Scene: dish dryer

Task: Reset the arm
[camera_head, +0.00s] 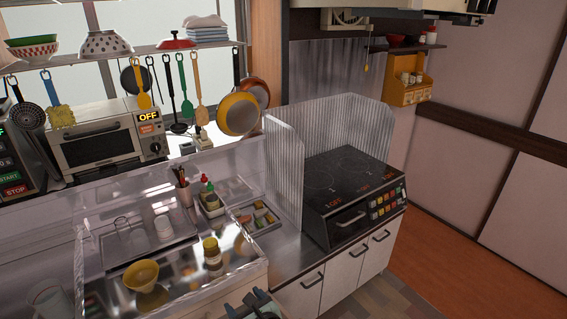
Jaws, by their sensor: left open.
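My left gripper (252,303) shows at the bottom edge of the head view, in front of the counter's front edge. It is open, with nothing seen between its fingers. Most of my left arm is cut off by the frame. My right arm and gripper are not in view. A yellow bowl (142,275) and a jar with a yellow lid (212,252) stand on the shiny counter, left of and beyond my left gripper.
A clear dish dryer box (140,228) holds glasses. A utensil cup (184,190), a sauce bottle (209,196) and a tray (246,222) stand behind. A black stove (352,195) with a corrugated guard is at right. Utensils hang from a shelf (150,48). The orange floor (450,270) is clear.

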